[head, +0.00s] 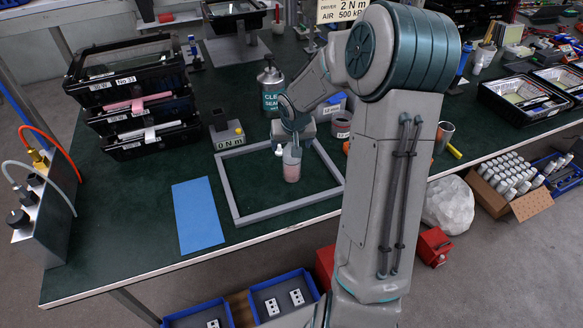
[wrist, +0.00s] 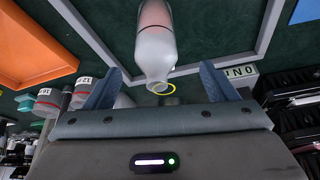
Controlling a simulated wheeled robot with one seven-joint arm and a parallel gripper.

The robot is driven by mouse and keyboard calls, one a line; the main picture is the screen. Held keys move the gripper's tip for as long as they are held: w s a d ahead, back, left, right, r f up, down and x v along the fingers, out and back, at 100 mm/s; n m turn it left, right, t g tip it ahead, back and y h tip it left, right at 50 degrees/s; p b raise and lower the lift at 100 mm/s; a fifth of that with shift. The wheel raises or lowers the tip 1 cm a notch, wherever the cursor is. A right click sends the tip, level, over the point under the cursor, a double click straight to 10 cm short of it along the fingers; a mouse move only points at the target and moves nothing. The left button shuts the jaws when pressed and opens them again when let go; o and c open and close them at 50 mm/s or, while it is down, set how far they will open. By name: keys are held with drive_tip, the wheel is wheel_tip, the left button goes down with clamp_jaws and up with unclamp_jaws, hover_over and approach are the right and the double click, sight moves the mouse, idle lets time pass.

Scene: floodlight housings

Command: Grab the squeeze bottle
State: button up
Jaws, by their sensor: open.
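The squeeze bottle (head: 292,171) is translucent with pinkish contents and stands upright inside a grey rectangular frame (head: 235,205) on the green table. My gripper (head: 290,147) is right above it, pointing down in the head view and hiding its upper end. In the wrist view, my gripper (wrist: 161,72) is open, with its two blue-grey fingers apart. The bottle (wrist: 156,45) appears upside down there, between the fingers from side to side, with its narrow end toward the palm. I see no finger touching it.
A blue sheet (head: 198,214) lies left of the frame. Stacked black crates (head: 135,95) are at left. The frame's interior is otherwise mostly clear.

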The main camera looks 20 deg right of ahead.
sight(292, 160)
drive_tip(key=x, duration=0.7)
drive_tip(key=shift+d, duration=0.35)
drive_tip(key=shift+w+f, duration=0.15)
clamp_jaws()
